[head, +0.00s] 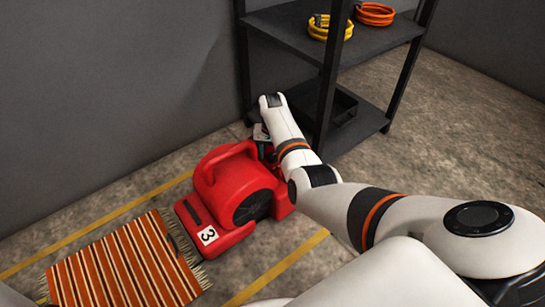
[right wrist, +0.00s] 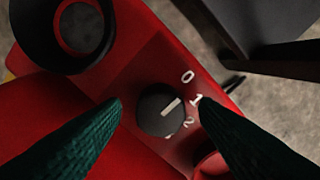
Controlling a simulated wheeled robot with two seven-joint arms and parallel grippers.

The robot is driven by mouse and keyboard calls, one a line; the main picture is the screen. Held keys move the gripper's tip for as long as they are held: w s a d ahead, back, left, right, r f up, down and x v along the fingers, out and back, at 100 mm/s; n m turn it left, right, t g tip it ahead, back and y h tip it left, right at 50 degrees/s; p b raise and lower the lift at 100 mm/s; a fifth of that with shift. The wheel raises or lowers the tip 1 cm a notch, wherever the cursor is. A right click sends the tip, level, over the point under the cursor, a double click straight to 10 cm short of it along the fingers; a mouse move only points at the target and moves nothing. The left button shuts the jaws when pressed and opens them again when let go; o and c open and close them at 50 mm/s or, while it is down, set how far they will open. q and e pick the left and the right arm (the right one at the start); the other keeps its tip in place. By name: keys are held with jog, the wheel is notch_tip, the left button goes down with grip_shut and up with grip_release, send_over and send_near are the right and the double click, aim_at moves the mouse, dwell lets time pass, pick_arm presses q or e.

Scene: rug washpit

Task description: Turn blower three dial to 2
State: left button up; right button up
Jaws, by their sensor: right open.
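Blower three is the red blower (head: 235,190) on the floor, with a white "3" label (head: 208,236) on its front. In the right wrist view its dial is a round dark knob (right wrist: 152,118) with a white pointer line on a red panel (right wrist: 125,75). The numbers 0, 1 and 2 run down the knob's right side; the pointer aims up and right, nearest the 1. My right gripper (right wrist: 160,102) is open, its dark green fingers on either side of the knob; I cannot tell whether they touch it. In the head view the arm reaches behind the blower, hiding the dial.
A striped orange rug (head: 125,265) lies in front of the blower. A dark shelf (head: 285,35) with yellow (head: 330,27) and orange (head: 375,14) coils stands close behind my right arm. A grey wall is at the back. Yellow lines (head: 285,268) mark the floor.

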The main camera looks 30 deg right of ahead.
jog(key=c, duration=1)
jog(key=shift+o, duration=0.2)
